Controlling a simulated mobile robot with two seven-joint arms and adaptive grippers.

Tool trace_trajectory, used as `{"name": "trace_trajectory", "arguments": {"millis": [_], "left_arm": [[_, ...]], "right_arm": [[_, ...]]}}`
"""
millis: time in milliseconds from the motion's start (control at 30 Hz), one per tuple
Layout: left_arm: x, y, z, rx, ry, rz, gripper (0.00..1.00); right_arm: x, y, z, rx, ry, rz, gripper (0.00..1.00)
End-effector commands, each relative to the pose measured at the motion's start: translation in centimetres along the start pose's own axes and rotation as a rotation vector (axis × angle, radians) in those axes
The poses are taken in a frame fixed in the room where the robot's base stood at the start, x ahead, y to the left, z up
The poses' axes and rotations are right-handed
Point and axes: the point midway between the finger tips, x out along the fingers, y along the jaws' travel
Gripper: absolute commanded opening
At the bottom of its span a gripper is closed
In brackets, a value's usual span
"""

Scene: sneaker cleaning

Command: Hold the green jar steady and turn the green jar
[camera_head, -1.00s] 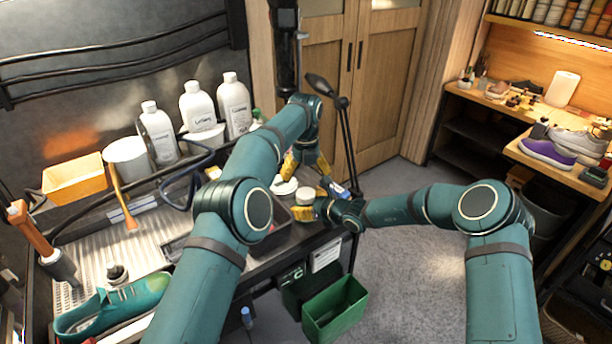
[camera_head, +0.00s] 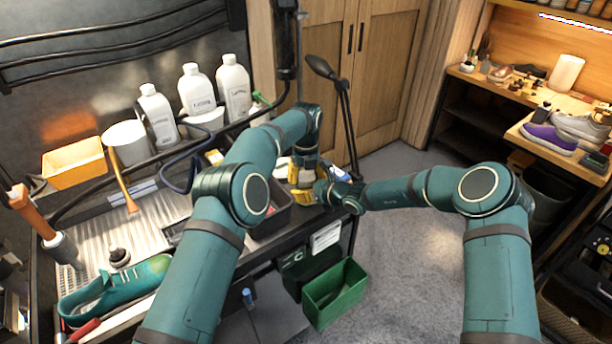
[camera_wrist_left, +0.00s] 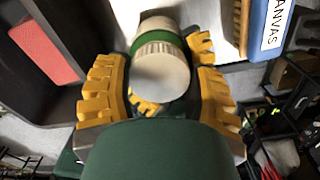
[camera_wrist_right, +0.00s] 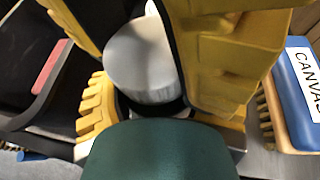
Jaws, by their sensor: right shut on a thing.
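The green jar (camera_wrist_left: 150,41) with a pale ribbed lid (camera_wrist_left: 162,74) stands between my gripper fingers in the left wrist view. In the right wrist view its lid (camera_wrist_right: 140,60) shows, with the body mostly hidden. My right gripper (camera_head: 306,196) is shut on the jar low down, from the right side. My left gripper (camera_head: 303,172) is over the jar from above, with its yellow fingers (camera_wrist_left: 160,95) spread on either side of the lid. It looks open, with a gap left of the lid. In the head view the grippers hide most of the jar.
A blue brush marked CANVAS (camera_wrist_left: 268,28) lies close beside the jar; it also shows in the right wrist view (camera_wrist_right: 300,95). A dark tray (camera_head: 272,222) with a red block (camera_wrist_left: 50,52) is on the other side. White bottles (camera_head: 197,90) stand at the back.

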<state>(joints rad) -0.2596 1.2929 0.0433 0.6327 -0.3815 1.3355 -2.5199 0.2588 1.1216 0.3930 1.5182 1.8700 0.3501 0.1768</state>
Motion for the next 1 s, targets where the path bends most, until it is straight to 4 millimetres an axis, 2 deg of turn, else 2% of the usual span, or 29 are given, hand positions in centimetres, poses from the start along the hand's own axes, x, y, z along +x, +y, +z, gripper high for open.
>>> {"name": "trace_trajectory", "arguments": {"millis": [33,67,100,267,533,833,867,900,1000], "left_arm": [[0.07,0.07,0.01,-0.001,0.001,0.001,0.28],[0.08,0.07,0.0,-0.001,0.001,0.001,0.18],[0.08,0.07,0.0,-0.001,0.001,0.001,0.11],[0.09,0.07,0.0,-0.037,0.001,0.002,0.11],[0.1,0.08,-0.01,-0.283,0.002,0.002,0.11],[0.11,0.08,-0.02,-0.299,0.002,0.002,0.11],[0.11,0.08,-0.02,-0.299,0.002,0.002,0.68],[0.11,0.07,-0.02,-0.299,0.002,0.002,0.81],[0.09,0.06,-0.01,-0.298,0.002,0.002,0.83]], "right_arm": [[-0.03,-0.07,0.1,-0.001,-0.002,-0.001,0.0],[-0.03,-0.07,0.1,-0.001,-0.002,-0.001,0.0],[-0.03,-0.07,0.11,-0.001,-0.002,-0.001,0.0],[-0.02,-0.07,0.12,-0.001,-0.002,-0.001,0.0],[-0.02,-0.07,0.14,-0.001,-0.003,-0.001,0.0],[-0.02,-0.07,0.17,-0.001,-0.003,-0.001,0.0],[-0.02,-0.07,0.17,-0.001,-0.003,-0.001,0.0],[-0.02,-0.07,0.18,-0.001,-0.003,-0.001,0.0],[-0.02,-0.07,0.16,-0.001,-0.003,-0.001,0.0]]}}
